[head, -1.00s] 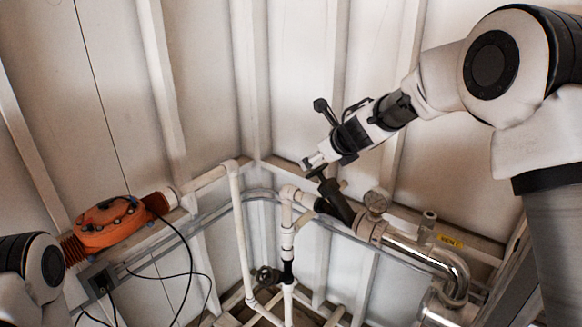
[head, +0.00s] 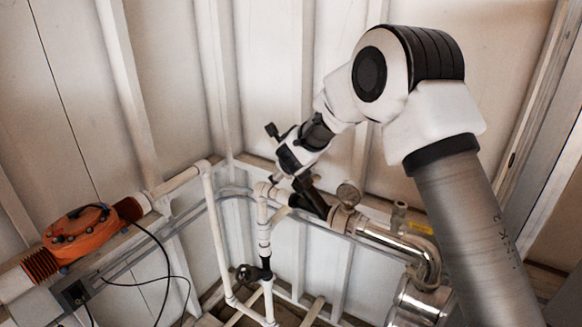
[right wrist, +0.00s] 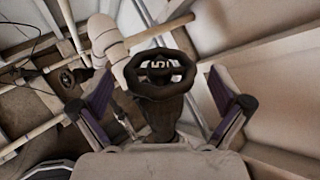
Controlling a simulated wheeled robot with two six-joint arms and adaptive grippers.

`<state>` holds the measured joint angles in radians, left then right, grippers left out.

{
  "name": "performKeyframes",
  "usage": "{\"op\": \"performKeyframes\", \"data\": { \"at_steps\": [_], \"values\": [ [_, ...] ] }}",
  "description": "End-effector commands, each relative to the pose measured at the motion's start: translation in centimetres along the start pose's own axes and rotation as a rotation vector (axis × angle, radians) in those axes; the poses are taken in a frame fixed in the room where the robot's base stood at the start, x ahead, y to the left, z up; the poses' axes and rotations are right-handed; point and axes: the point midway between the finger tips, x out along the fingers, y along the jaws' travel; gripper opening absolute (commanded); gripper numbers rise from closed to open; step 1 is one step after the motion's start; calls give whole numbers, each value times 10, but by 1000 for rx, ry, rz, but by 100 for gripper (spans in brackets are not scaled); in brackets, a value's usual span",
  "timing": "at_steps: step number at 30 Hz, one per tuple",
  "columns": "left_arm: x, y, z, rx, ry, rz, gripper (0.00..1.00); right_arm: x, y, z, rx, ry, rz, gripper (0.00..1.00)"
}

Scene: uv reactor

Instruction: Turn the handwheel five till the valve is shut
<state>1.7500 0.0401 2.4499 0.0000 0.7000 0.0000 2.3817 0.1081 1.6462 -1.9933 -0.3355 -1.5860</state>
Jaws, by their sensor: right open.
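Handwheel five (right wrist: 160,72) is a dark round wheel with a 5 on its hub, in the middle of the right wrist view. My right gripper (right wrist: 161,100) is open, with one finger on each side of the wheel. The wheel lies between the fingers, and I see a gap on both sides. In the head view my right gripper (head: 284,179) is at the top of the black valve body (head: 312,199), which leans up from the pipe. It partly hides the wheel there. My left gripper is not in view.
A second dark handwheel (head: 245,273) is low on the white pipe; it also shows in the right wrist view (right wrist: 69,78). A gauge (head: 348,194) and a shiny metal pipe (head: 400,241) are right of the valve. An orange unit (head: 82,232) with black cables is at left.

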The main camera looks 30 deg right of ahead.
Motion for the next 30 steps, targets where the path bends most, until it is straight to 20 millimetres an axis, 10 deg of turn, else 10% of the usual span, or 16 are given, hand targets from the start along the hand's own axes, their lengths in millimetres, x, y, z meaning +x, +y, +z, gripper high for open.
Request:
{"op": "performKeyframes", "data": {
  "at_steps": [6, 30],
  "values": [
    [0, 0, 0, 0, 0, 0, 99, 0, 0, 0, 0, 0, 0, 42],
    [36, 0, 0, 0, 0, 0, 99, 3, 7, -1, 31, -5, -274, 43]
  ]
}}
